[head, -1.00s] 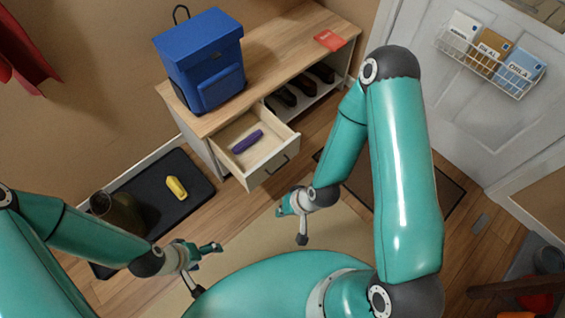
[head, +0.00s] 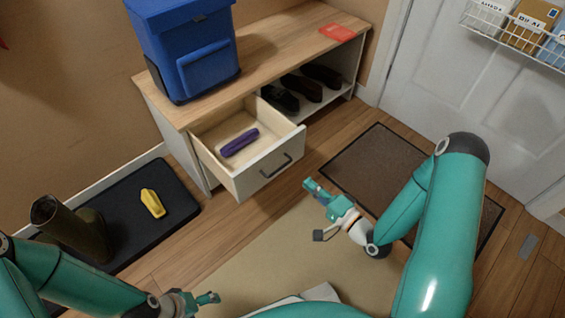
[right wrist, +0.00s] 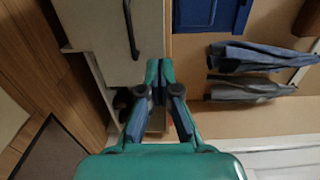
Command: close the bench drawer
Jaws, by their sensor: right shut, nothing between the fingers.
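The bench drawer (head: 262,170) stands pulled out of the wooden bench (head: 262,48), with its dark handle (head: 275,167) on the pale front. A purple item (head: 239,142) lies inside it. My right gripper (head: 312,188) is shut and empty, in front of the drawer and to the right of its front, apart from it in the head view. In the right wrist view the shut fingers (right wrist: 160,68) show beside the pale drawer front (right wrist: 98,32) and its handle (right wrist: 131,30). My left gripper (head: 205,299) is low at the bottom edge; its jaw opening is unclear.
A blue backpack (head: 185,45) and a red booklet (head: 338,32) are on the bench. Dark shoes (head: 302,87) fill the cubby beside the drawer. A black tray (head: 120,215) holds a boot (head: 75,228) and a yellow item (head: 152,203). Floor before the drawer is clear.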

